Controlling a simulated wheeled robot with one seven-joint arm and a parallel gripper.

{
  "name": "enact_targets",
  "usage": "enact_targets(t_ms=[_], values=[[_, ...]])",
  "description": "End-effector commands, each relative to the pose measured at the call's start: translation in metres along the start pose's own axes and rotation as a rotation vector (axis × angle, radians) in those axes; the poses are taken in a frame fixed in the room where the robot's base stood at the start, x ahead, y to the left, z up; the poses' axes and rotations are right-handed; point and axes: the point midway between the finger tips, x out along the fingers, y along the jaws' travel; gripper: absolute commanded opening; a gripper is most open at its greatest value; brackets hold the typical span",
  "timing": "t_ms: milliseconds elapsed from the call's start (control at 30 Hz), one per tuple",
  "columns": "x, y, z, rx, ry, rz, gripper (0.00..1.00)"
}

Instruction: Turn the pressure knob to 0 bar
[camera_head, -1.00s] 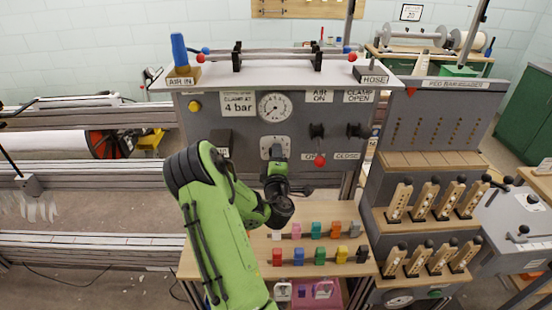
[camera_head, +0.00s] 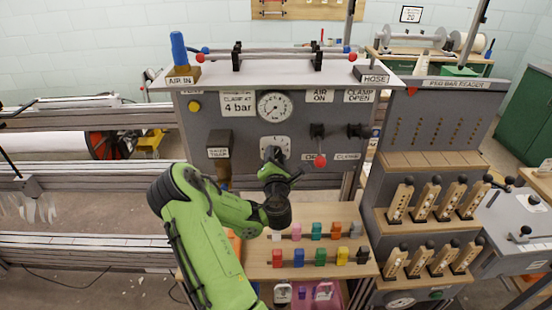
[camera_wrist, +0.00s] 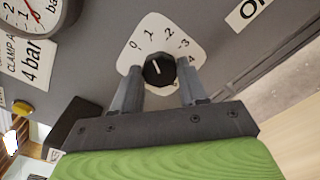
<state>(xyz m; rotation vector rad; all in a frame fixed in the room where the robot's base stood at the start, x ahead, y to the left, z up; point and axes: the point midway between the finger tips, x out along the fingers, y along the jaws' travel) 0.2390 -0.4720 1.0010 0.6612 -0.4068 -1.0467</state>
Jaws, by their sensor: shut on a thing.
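The pointer line tilts up and slightly left, roughly toward the 1. In the wrist view my gripper (camera_wrist: 159,80) has one grey finger on each side of the knob and is shut on it. In the head view my gripper (camera_head: 274,158) is at the dial plate (camera_head: 275,141) and mostly hides the knob. The round pressure gauge (camera_head: 275,106) is above it; its reading is too small to tell.
A sign reading 4 bar (camera_head: 238,104) is left of the gauge. A lever with a red ball (camera_head: 320,161) is close on the right. A wooden shelf (camera_head: 345,215) with several coloured blocks is below. The water trap (camera_head: 219,150) is to the left.

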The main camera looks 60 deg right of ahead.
Motion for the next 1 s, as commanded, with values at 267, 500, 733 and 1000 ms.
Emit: enact_targets(t_ms=[267, 500, 733, 1000], values=[[-0.0004, -0.0015, -0.0031, -0.248, 0.006, -0.002, 0.12], [-0.0005, -0.0014, -0.0032, -0.416, 0.007, -0.002, 0.12], [-0.0006, -0.0017, -0.0034, -0.513, 0.008, -0.002, 0.12], [-0.0007, -0.0018, -0.0034, -0.555, 0.009, -0.003, 0.12]])
